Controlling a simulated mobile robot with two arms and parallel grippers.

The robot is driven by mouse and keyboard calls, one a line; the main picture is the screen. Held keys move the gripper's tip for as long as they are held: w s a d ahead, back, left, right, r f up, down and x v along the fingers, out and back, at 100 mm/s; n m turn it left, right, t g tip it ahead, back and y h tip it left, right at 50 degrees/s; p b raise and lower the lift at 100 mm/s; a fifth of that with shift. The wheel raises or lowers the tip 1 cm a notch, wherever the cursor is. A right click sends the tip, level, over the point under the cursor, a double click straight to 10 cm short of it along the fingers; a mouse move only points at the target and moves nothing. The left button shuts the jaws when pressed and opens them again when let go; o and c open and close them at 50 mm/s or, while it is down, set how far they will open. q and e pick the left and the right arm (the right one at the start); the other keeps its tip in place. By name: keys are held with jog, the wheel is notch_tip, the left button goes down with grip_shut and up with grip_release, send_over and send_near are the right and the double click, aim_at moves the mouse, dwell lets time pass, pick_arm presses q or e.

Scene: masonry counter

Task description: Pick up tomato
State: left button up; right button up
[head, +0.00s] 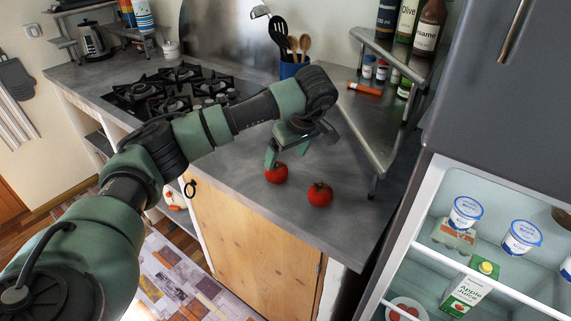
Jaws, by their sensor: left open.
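Two red tomatoes lie on the grey counter. One tomato (277,174) is on the left and the other tomato (320,194) is to its right and nearer the front edge. My left gripper (291,158) reaches over the counter from the left and is open. One green fingertip is just above the left tomato and overlaps its top edge in the picture; I cannot tell whether they touch. The right gripper does not show.
A metal corner shelf (370,135) with bottles and jars stands right of the tomatoes. A gas stove (170,90) and a blue utensil holder (294,68) are behind my arm. An open fridge (425,235) with yogurts and apple juice is at the right.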

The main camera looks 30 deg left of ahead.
aim_at(278, 167)
pick_arm(q)
jog(key=f, duration=0.1)
jog(key=a+f+p, duration=0.1)
jog(key=a+f, duration=0.1)
jog(key=shift+s+p, duration=0.25)
jog(key=shift+p, duration=0.05)
jog(key=x, duration=0.2)
jog(key=shift+w+a+f+p, duration=0.15)
jog(key=shift+w+f+p, duration=0.05)
jog(key=shift+f+p, duration=0.1)
jog(key=shift+w+a+f, duration=0.1)
jog(key=shift+a+f, duration=0.05)
jog(key=shift+f, duration=0.25)
jog(key=c, duration=1.5)
jog(key=shift+r, duration=0.1)
jog(key=shift+c, duration=0.2)
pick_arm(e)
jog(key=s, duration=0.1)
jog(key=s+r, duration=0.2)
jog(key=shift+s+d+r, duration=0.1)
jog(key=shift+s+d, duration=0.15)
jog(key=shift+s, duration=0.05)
